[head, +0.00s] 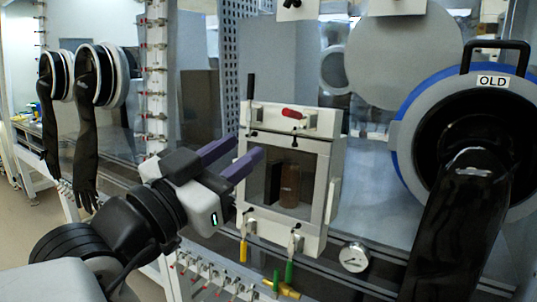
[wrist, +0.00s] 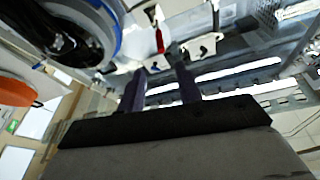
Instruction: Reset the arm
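My gripper (head: 247,147) is in the middle of the head view, in front of the upper left part of a white-framed box with a clear window. Its two purple fingers are apart, with nothing visible between them. The arm reaches in from the lower left. In the wrist view my gripper (wrist: 160,65) also shows two separated fingers, with white fittings and a red handle beyond the tips. I cannot tell the exact gap between the fingertips and the box.
The white-framed box (head: 323,215) holds a brown bottle (head: 289,186). A blue-ringed port (head: 403,150) marked OLD, with a black glove (head: 455,235), is at right. A gauge (head: 354,257) and yellow (head: 243,250) and green (head: 289,272) handles sit low. Black gloves (head: 86,150) hang at left.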

